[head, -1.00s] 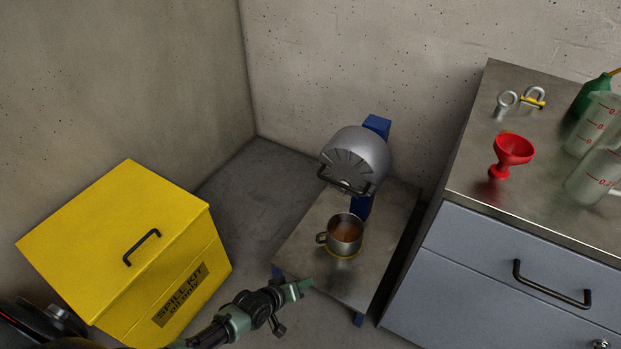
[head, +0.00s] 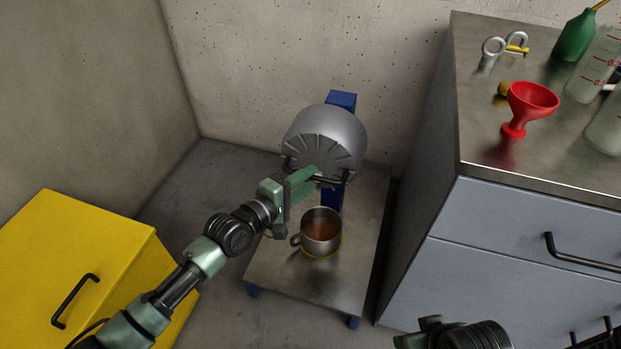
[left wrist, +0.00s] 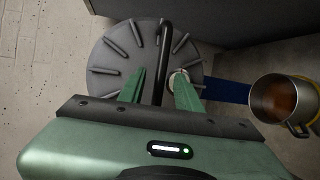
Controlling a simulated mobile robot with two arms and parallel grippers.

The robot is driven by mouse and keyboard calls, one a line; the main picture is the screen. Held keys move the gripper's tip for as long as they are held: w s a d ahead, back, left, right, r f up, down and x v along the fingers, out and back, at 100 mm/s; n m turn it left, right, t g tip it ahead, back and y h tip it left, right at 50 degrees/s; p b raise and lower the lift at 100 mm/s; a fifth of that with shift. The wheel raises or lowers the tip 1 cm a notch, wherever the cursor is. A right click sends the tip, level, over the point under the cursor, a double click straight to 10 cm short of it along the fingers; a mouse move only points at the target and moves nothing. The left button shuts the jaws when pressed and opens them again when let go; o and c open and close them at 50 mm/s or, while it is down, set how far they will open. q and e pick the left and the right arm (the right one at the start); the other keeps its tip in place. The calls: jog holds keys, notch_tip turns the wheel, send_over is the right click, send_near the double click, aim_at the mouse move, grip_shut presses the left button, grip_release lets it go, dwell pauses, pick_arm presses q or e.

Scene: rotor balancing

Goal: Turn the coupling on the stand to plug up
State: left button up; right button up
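The coupling (head: 325,130) is a grey drum with a ribbed round face, mounted on a blue stand (head: 341,99). A dark bar handle (left wrist: 163,38) crosses its face. In the left wrist view a small round ring-like fitting, perhaps the plug (left wrist: 181,77), shows on the face's side toward the mug, partly behind a finger. It looks low on the coupling. My left gripper (head: 308,181) is at the face; in the left wrist view its fingers (left wrist: 160,88) are apart on either side of the bar, with gaps showing. My right gripper (head: 425,338) is partly in view at the bottom edge; its fingers are unclear.
A metal mug (head: 321,228) of brown liquid stands on the stand's base plate (head: 318,285), below the coupling. A grey cabinet (head: 490,230) is close on the right, with a red funnel (head: 531,100) and bottles on top. A yellow spill kit box (head: 70,255) is at left.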

pick_arm(q)
jog(key=shift+x, duration=1.15)
jog(key=shift+c, duration=0.3)
grip_shut()
dwell(0.3)
